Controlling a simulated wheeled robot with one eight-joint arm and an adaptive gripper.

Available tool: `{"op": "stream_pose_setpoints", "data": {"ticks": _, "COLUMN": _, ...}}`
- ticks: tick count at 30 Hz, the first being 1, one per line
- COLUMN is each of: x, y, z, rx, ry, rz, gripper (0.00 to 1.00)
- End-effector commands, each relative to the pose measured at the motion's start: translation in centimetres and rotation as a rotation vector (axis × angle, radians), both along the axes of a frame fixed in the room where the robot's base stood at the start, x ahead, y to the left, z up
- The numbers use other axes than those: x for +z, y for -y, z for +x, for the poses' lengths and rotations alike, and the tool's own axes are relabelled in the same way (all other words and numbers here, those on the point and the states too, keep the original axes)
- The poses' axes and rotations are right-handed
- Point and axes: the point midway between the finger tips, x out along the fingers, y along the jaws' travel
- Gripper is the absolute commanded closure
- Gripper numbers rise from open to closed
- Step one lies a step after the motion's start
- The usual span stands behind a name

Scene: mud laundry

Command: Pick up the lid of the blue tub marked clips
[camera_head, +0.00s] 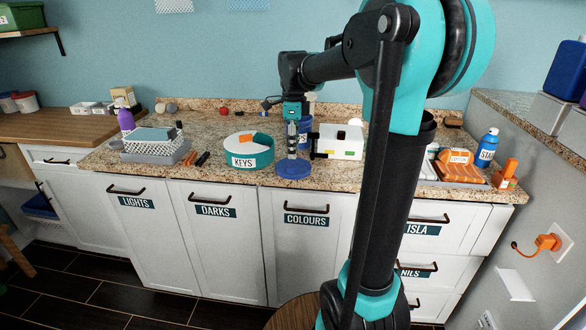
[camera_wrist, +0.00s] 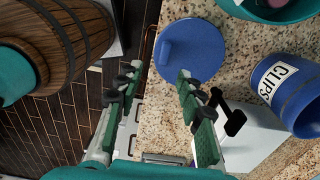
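The blue round lid (camera_head: 293,170) lies on the granite counter near its front edge. In the wrist view the lid (camera_wrist: 197,45) lies flat, with a small raised part near its left side. The blue tub with the CLIPS label (camera_wrist: 298,105) stands apart from the lid; in the head view the tub (camera_head: 305,130) is partly hidden behind my gripper. My gripper (camera_head: 292,152) points down close above the lid. In the wrist view my gripper (camera_wrist: 158,72) is open and empty, its right fingertip overlapping the lid's lower edge in the picture. Whether it touches the lid is unclear.
A teal KEYS tub (camera_head: 248,153) stands left of the lid, and a white box (camera_head: 340,142) stands to the right. A grey tray (camera_head: 155,150) and orange packs (camera_head: 458,168) lie farther out. A wooden barrel (camera_wrist: 60,40) stands on the floor before the counter.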

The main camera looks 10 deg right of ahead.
Motion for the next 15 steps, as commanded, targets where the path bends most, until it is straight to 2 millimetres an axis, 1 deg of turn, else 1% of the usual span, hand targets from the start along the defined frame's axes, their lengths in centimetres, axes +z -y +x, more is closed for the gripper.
{"op": "stream_pose_setpoints", "data": {"ticks": 1, "x": -0.7, "y": 0.0, "z": 0.0, "rx": 0.000, "ry": 0.000, "rz": 0.000, "gripper": 0.62}}
{"op": "stream_pose_setpoints", "data": {"ticks": 3, "x": -1.4, "y": 0.0, "z": 0.0, "rx": 0.000, "ry": 0.000, "rz": 0.000, "gripper": 0.62}}
{"op": "stream_pose_setpoints", "data": {"ticks": 8, "x": -2.2, "y": 0.0, "z": 0.1, "rx": 0.000, "ry": 0.000, "rz": 0.000, "gripper": 0.62}}
{"op": "stream_pose_setpoints", "data": {"ticks": 10, "x": -2.8, "y": 0.0, "z": 0.3, "rx": 0.001, "ry": 0.000, "rz": 0.000, "gripper": 0.62}}
{"op": "stream_pose_setpoints", "data": {"ticks": 15, "x": -5.3, "y": -0.1, "z": 0.8, "rx": 0.001, "ry": 0.000, "rz": 0.000, "gripper": 0.62}}
